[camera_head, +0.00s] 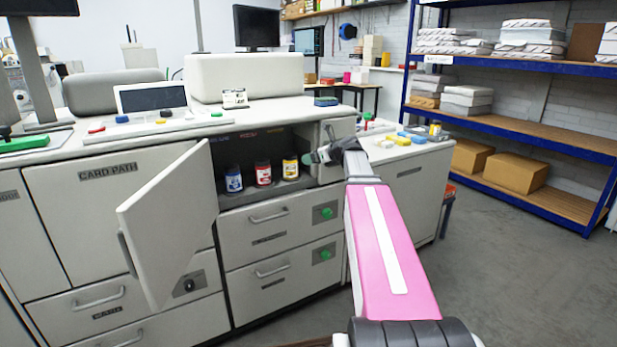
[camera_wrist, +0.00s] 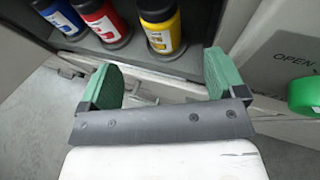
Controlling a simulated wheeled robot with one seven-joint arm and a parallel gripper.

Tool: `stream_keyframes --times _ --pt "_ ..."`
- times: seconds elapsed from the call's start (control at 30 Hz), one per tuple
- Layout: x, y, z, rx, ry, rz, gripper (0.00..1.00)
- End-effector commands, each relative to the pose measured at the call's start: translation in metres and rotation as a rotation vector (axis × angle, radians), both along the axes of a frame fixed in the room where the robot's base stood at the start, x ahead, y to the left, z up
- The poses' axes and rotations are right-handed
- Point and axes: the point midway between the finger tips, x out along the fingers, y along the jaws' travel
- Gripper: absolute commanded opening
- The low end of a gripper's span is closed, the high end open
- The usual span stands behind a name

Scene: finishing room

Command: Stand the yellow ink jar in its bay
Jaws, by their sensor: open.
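The yellow ink jar (camera_head: 290,167) stands upright in the open cabinet, at the right end of a row beside the red ink jar (camera_head: 263,173) and the blue ink jar (camera_head: 233,179). In the wrist view the yellow jar (camera_wrist: 161,24) is just beyond the fingertips, with the red jar (camera_wrist: 103,21) and blue jar (camera_wrist: 58,16) to its left. My gripper (camera_wrist: 160,78) is open and empty, its green fingers apart and short of the jars. In the head view my gripper (camera_head: 318,156) is at the right side of the opening.
The cabinet door (camera_head: 165,222) stands swung open on the left of the opening. A panel marked OPEN with a green knob (camera_wrist: 304,96) is close on the right. Drawers (camera_head: 268,217) lie below the shelf. Floor (camera_head: 480,255) is clear to the right.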

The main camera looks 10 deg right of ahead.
Motion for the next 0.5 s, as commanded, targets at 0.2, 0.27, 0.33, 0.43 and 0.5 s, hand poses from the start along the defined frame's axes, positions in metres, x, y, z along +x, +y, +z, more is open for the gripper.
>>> stream_keyframes --times 0.2,0.27,0.33,0.43,0.5 --pt "-0.006 0.004 -0.009 -0.042 -0.007 0.023 0.89" --pt "-0.011 0.01 -0.022 -0.096 -0.015 0.051 0.89" --pt "-0.021 0.019 -0.042 -0.189 -0.031 0.104 0.89" --pt "-0.043 0.035 -0.083 -0.376 -0.065 0.227 0.89" --pt "-0.062 0.045 -0.113 -0.519 -0.094 0.338 0.89"
